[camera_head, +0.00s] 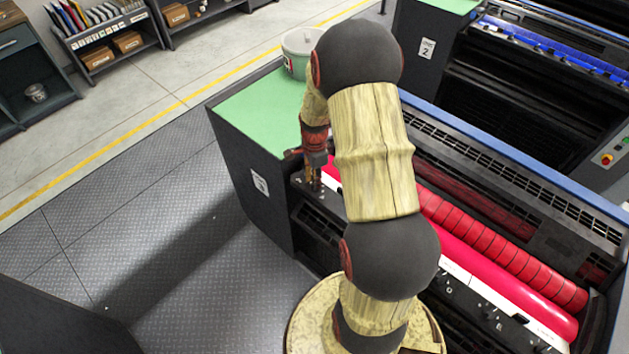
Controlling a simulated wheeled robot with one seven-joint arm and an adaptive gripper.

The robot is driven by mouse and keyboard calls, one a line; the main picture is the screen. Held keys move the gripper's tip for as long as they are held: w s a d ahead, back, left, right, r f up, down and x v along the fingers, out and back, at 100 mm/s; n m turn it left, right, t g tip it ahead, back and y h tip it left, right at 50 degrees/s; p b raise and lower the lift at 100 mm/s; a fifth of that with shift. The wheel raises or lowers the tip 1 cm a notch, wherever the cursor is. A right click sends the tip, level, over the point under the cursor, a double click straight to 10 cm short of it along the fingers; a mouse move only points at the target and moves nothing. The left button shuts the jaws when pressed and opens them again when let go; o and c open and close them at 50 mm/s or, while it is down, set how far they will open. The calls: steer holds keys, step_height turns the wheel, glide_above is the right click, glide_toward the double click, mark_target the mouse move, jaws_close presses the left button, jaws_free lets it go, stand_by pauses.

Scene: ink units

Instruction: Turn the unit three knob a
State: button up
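The near ink unit has a green top (252,112), a dark side and a small white label (260,183) too small to read clearly. My gripper (314,184) points down at the left end of this unit's front ledge, close to or touching it. Its fingers are small and dark, so whether they are open or shut on something cannot be told. Any knob under the fingers is hidden or too small to make out. Several small dark knob-like parts (450,289) show along the ledge to the lower right. My arm hides the middle of the unit.
A pale bucket (300,52) stands on the green top behind my arm. Red rollers (500,250) run along the near unit. A second unit labelled 2 (427,48) stands at the back right. Shelves (105,35) line the back left. The metal floor (150,230) at left is clear.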

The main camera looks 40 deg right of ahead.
steer(key=shift+f, duration=0.6)
steer(key=c, duration=0.4)
jaws_close()
